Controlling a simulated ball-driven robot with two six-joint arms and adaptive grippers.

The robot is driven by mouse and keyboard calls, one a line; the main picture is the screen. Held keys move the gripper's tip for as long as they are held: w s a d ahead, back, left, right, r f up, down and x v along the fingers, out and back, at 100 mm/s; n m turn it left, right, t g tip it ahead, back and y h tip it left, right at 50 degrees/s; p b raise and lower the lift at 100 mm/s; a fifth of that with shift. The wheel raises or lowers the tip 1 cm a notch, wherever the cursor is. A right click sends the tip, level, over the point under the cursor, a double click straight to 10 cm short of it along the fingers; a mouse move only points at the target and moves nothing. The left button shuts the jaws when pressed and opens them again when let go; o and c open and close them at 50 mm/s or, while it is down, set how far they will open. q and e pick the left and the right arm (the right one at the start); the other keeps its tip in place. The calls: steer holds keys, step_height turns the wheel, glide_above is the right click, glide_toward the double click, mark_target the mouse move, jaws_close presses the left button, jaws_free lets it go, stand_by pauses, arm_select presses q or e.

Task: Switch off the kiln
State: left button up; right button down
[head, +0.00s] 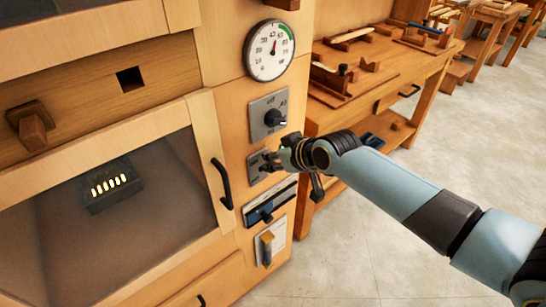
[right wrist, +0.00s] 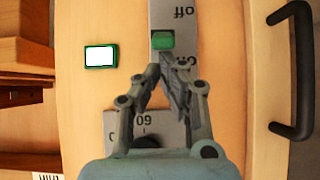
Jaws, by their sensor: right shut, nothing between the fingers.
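The kiln front (head: 228,110) is a wooden cabinet with a column of controls right of its glass door (head: 120,215). A grey switch plate (head: 254,172) carries a green switch piece (right wrist: 162,40), with "off" and "on" labels that appear upside down in the right wrist view. My right gripper (head: 272,160) is shut and empty, pointing at this plate. In the right wrist view its fingertips (right wrist: 172,72) lie just below the green piece; whether they touch cannot be told. Behind the glass, several yellow bars (head: 115,185) glow. My left gripper is not in view.
Above the plate are a dial gauge (head: 270,50) and a black knob (head: 274,118). A black door handle (head: 221,184) is close on the left. A small lit screen (right wrist: 100,56) sits beside the switch.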

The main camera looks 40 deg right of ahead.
steer(key=shift+s+f+t+b, duration=0.2)
steer(key=shift+t+b, duration=0.1)
steer(key=shift+b, duration=0.1)
